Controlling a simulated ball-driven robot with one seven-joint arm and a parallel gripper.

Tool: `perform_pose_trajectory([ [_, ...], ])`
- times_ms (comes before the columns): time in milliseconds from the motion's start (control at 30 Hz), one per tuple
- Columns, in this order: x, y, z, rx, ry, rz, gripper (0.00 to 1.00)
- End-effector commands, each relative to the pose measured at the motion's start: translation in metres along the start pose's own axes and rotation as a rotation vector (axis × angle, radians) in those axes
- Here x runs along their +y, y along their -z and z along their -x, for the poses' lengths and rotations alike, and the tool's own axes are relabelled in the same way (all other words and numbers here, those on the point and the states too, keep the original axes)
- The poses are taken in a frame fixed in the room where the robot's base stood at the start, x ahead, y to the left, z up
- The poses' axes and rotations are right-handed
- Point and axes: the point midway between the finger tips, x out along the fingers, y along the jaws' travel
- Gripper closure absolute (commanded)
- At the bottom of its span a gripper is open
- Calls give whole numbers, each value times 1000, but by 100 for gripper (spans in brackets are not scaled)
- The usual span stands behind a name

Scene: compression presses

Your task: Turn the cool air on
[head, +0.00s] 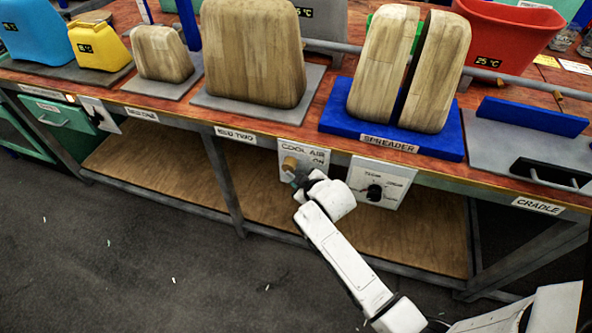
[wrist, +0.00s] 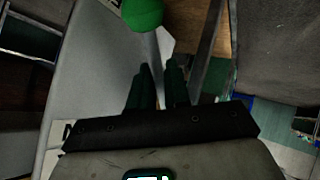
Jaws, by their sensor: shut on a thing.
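The cool air panel (head: 318,158) is a pale plate lettered "COOL AIR" and "ON", on the front of the bench under the spreader. In the wrist view my dark green fingers (wrist: 158,86) are close together, shut on a thin grey handle (wrist: 151,50). A green ball (wrist: 142,12) shows beyond the fingertips. The exact contact is too small to see.
A white dial panel (head: 379,183) is just right of my gripper. Above, the bench carries wooden blocks (head: 255,55), the blue spreader base (head: 340,125) and the grey cradle (head: 530,145). A shelf (head: 160,160) lies below. The floor (head: 120,260) in front is open.

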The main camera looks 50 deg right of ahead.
Motion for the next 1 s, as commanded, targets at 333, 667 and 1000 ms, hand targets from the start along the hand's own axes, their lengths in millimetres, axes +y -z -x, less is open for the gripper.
perform_pose_trajectory([
  [333, 11, 8, 18, -272, 2, 180, 100],
  [667, 16, 11, 25, -488, 1, 325, 100],
  [1000, 18, 14, 28, -606, 1, 405, 100],
])
